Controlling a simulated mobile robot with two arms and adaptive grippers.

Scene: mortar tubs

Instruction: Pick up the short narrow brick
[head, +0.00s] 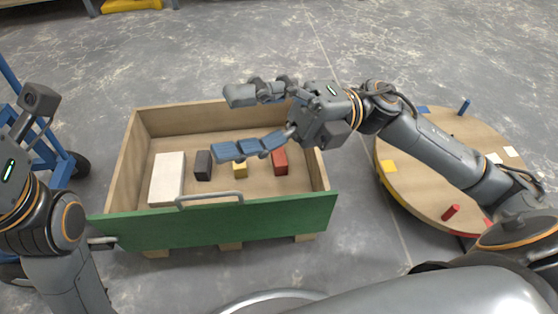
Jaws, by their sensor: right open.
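Several bricks lie in a wooden box (228,239) with a green front wall. They are a large white brick (167,178), a dark grey brick (203,165), a small yellow brick (240,170) and a red brick (280,161). The yellow one looks shortest and narrow, but my right gripper's lower finger partly hides it. My right gripper (246,122) is open and empty, above the box, its fingers spread and pointing left. My left arm comes in at the left edge, outside the box; its fingers are not in view.
A metal handle (211,197) is on the box's front wall. A round wooden board (400,185) with coloured patches and pegs stands right, under my right arm. A blue trolley (57,165) stands left.

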